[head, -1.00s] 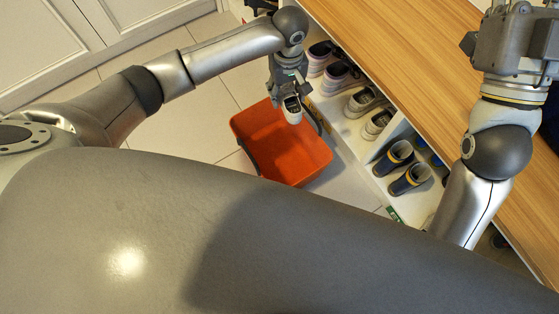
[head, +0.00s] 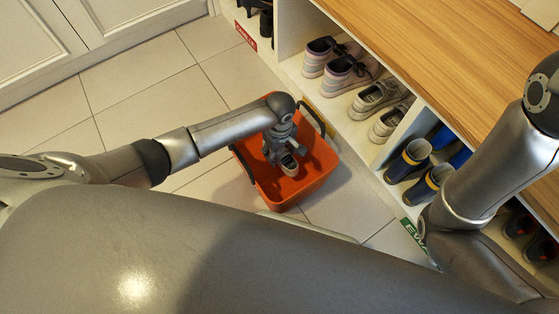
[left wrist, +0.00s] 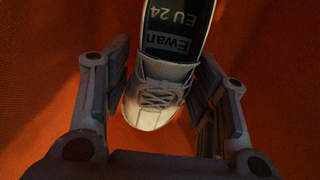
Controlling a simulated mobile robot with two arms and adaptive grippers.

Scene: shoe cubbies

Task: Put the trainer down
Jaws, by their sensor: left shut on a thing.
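My left gripper (head: 281,155) is down inside the orange bin (head: 322,177). It is shut on a small pale trainer (head: 290,165). In the left wrist view the trainer (left wrist: 155,100) sits between the two fingers of the gripper (left wrist: 165,105), toe toward the palm. Its dark insole bears a label reading "Ewan EU 24". The bin's orange inside (left wrist: 45,60) fills the background there. I cannot tell whether the sole touches the bin's floor. My right gripper is out of the picture; only its arm shows at the right.
The white cubby unit (head: 290,30) has a wooden top (head: 430,50). It holds striped shoes (head: 348,73), grey shoes (head: 378,97) and navy boots (head: 410,160). A red label (head: 246,35) and green label (head: 412,236) mark its edge. Tiled floor (head: 150,85) is clear left of the bin.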

